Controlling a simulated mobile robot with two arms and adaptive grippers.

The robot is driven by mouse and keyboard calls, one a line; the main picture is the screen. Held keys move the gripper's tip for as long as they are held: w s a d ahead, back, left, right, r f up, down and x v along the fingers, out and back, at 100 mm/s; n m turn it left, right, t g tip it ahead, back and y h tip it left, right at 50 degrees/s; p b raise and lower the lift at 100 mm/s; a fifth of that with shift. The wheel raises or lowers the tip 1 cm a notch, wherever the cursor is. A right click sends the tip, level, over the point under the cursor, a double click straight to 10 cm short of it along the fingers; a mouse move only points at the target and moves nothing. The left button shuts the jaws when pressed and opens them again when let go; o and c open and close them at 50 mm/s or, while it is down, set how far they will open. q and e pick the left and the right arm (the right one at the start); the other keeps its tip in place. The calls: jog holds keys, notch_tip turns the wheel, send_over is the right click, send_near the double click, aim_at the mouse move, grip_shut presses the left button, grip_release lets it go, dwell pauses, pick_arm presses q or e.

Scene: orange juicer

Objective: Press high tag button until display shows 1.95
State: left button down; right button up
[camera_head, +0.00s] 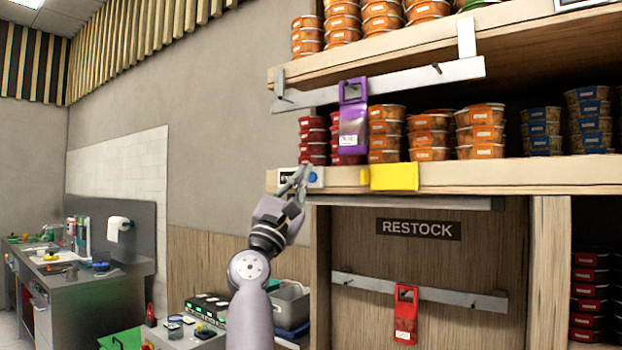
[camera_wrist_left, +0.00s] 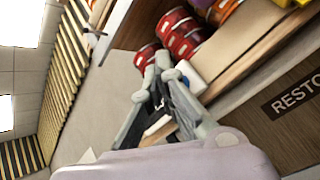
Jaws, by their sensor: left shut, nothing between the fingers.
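A small white tag (camera_head: 287,177) with a dark display sits on the front edge of the shelf, at its left end, in the head view. Its round blue button (camera_head: 314,177) is at the tag's right side. My left gripper (camera_head: 303,170) is shut and empty, with its fingertips in front of the tag, just left of the button. They hide part of the tag, and I cannot read the display or tell whether they touch it. My right gripper is not in view.
Red and orange tubs (camera_head: 385,128) fill the shelf above the tag. A purple holder (camera_head: 352,115) hangs from a rail, and a yellow plate (camera_head: 394,177) sits on the shelf edge to the right. A RESTOCK sign (camera_head: 418,229) is below. The wall left of the shelf is clear.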

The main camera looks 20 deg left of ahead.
pick_arm(q)
jog(key=shift+w, duration=0.1)
jog(key=shift+w+d, duration=0.15)
jog(key=shift+w, duration=0.15)
jog(key=shift+w+d, duration=0.1)
jog(key=shift+w, duration=0.3)
dwell(0.9)
jog(key=shift+s, duration=0.1)
jog(key=shift+s+a+p, duration=0.2)
jog(key=shift+s+p, duration=0.1)
jog(key=shift+s, duration=0.4)
jog(key=shift+s+a+p, duration=0.25)
jog(key=shift+s+p, duration=0.05)
jog(key=shift+s, duration=0.5)
jog(key=shift+s+a+p, duration=0.2)
jog(key=shift+s+p, duration=0.05)
jog(key=shift+s, duration=0.5)
jog(key=shift+s+a+p, duration=0.25)
jog(key=shift+s+p, duration=0.05)
jog(key=shift+s, duration=0.5)
